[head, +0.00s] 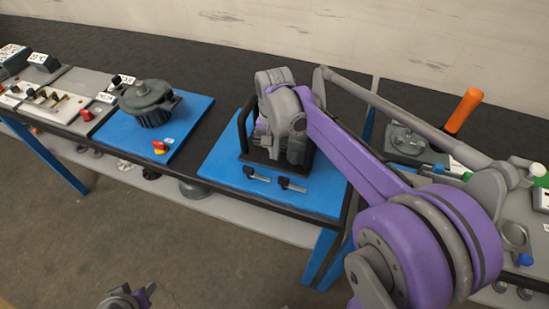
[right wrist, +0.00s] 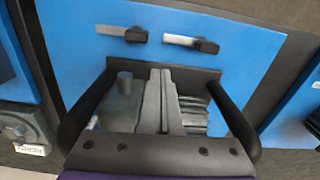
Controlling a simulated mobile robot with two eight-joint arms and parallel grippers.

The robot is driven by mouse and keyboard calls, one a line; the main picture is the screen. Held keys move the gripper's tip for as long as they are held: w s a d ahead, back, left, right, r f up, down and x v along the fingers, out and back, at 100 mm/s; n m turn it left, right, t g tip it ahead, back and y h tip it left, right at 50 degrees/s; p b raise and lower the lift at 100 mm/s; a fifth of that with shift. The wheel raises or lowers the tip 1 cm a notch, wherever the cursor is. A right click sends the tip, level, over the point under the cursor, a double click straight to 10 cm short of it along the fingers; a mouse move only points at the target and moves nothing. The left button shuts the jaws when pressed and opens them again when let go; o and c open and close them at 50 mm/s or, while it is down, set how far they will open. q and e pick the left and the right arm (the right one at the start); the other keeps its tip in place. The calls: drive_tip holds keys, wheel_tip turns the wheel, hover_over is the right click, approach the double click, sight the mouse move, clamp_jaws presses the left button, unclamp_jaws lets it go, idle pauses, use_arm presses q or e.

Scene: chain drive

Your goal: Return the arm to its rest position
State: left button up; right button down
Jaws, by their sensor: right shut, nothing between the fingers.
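My right arm (head: 350,155), purple and grey, reaches in from the right in the head view. Its grey wrist (head: 285,108) is low over the blue mat (head: 222,158) of the middle station. My right gripper (right wrist: 164,80) is shut and empty in the right wrist view, its grey fingers together. A black frame (head: 245,128) surrounds the wrist's lower end; grey ribbed parts (right wrist: 196,112) show beside the fingers. I cannot tell whether they touch. The head view hides the fingertips. My left gripper (head: 128,298) only peeks in at the bottom edge.
Two clamps (head: 257,174) (head: 292,185) lie at the mat's front. Left of it, a dark grey round housing (head: 150,100) stands on another blue mat (head: 118,131). An orange handle (head: 463,111) rises at the right station. The wall (head: 400,35) is behind.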

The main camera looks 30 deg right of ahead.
wheel_tip(320, 180, up, 4)
use_arm(q)
drive_tip(key=shift+w+d+r, duration=0.2)
drive_tip(key=shift+w, duration=0.1)
use_arm(e)
drive_tip(key=s+a+f+n+t, duration=0.2)
drive_tip(key=s+a+f+n, duration=0.1)
drive_tip(key=s, duration=0.5)
drive_tip(key=s+a+f+n+t, duration=0.3)
drive_tip(key=s+a+f+n, duration=0.1)
drive_tip(key=s+f+n, duration=0.1)
drive_tip(key=s+n, duration=0.1)
drive_tip(key=s, duration=0.1)
drive_tip(key=shift+s+a+f+t, duration=0.3)
drive_tip(key=shift+s+f, duration=0.1)
